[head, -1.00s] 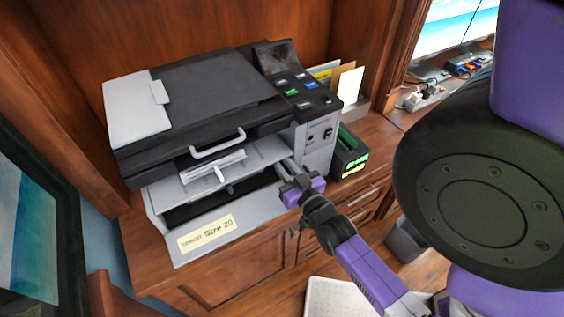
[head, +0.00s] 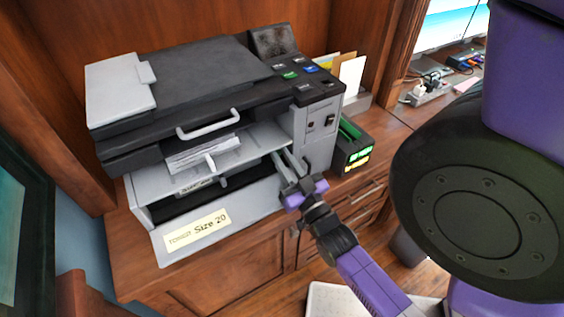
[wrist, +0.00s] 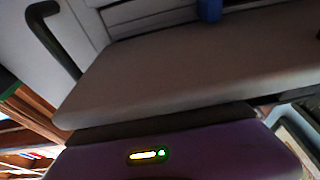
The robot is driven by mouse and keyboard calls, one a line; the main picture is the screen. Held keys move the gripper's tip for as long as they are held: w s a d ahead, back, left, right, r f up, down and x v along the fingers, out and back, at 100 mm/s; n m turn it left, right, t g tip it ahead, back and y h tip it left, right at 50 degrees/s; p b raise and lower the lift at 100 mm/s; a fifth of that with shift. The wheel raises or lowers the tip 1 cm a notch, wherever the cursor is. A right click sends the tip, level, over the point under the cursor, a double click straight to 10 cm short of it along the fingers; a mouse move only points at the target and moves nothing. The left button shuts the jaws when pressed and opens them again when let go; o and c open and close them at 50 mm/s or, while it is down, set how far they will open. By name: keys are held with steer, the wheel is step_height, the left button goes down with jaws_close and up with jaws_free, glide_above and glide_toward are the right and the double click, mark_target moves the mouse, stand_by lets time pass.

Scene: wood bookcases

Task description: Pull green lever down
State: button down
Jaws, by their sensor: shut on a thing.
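The grey and black printer (head: 190,95) stands on the wooden cabinet with its lower front open. Its front flap (head: 245,222) is folded out, with a yellow label reading "Size 20" (head: 197,230). My purple gripper (head: 287,172) is at the right end of the opening, its fingers reaching in beside the printer's right front column. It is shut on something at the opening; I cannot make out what. No green lever shows clearly; that spot is hidden by the gripper. In the wrist view, a broad grey surface (wrist: 190,65) fills the middle above my purple gripper housing.
A black box with green parts (head: 351,148) stands right of the printer. Behind it is a paper holder (head: 352,78). A white power strip (head: 430,92) lies farther right. A dark framed picture (head: 15,230) is at the left edge. Drawers are below the gripper.

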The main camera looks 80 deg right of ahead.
steer(key=c, duration=1.6)
jaws_free()
steer(key=shift+c, duration=0.2)
steer(key=b+v, duration=0.1)
steer(key=v, duration=0.6)
steer(key=shift+d+f, duration=0.1)
steer(key=shift+s+a+b, duration=0.25)
steer(key=shift+a+b, duration=0.05)
steer(key=shift+a, duration=0.05)
steer(key=shift+o, duration=0.2)
